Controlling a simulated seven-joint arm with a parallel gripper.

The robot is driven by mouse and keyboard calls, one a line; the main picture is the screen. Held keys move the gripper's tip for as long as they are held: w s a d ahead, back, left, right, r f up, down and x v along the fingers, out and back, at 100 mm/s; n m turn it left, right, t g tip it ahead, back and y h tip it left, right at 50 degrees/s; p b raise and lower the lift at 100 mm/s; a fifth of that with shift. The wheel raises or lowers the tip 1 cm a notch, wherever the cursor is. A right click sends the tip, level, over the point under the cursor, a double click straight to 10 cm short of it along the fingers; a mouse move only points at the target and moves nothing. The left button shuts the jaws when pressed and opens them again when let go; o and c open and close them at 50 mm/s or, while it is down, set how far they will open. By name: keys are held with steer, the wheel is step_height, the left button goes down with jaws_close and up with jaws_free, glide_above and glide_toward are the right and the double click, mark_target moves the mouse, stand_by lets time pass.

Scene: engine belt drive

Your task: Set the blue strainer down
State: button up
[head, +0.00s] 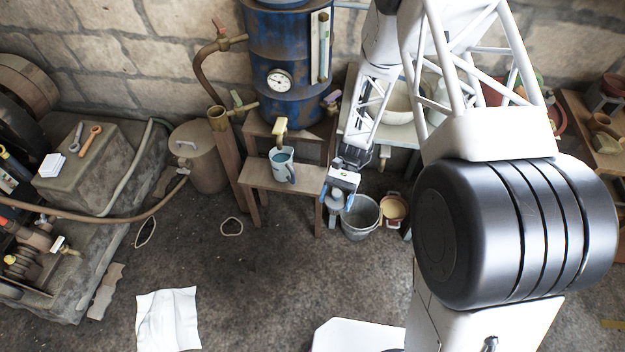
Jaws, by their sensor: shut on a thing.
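My gripper (337,197) hangs pointing down, just right of the wooden bench under the blue tank. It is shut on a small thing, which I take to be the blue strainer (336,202). Blue patches show on both sides of the gripper's end, with a greyish rounded part between them. At this size I cannot clearly separate the strainer from the fingers. The held thing appears near a grey metal bucket (360,217). I cannot tell its height above the floor.
A light blue jug (282,164) stands on the wooden bench (262,181) below the tank's tap (280,128). A white cloth (168,318) and two small rings lie on the floor. The middle floor is mostly clear.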

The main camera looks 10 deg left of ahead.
steer(key=w+a+f+m+t+y, duration=0.25)
steer(key=a+m+t+y, duration=0.25)
steer(key=m+t, duration=0.25)
steer(key=w+a+f+m+t+y, duration=0.2)
steer(key=a+f+m+t+y, duration=0.2)
steer(key=a+m+t+y, duration=0.3)
steer(key=w+d+f+m+t+h, duration=0.4)
steer(key=d+f+m+t+h, duration=0.1)
steer(key=m, duration=0.5)
steer(key=shift+d+f+t, duration=0.55)
steer(key=shift+d+t, duration=0.45)
steer(key=shift+t, duration=0.65)
steer(key=shift+w, duration=0.1)
steer(key=w+a, duration=0.2)
steer(key=w, duration=0.3)
steer(key=w+a+f, duration=0.1)
steer(key=w+a, duration=0.1)
steer(key=w, duration=0.2)
steer(key=w+a, duration=0.2)
steer(key=w, duration=0.3)
steer(key=shift+w+a+f, duration=0.2)
steer(key=shift+w+f, duration=0.05)
steer(key=shift+w, duration=0.05)
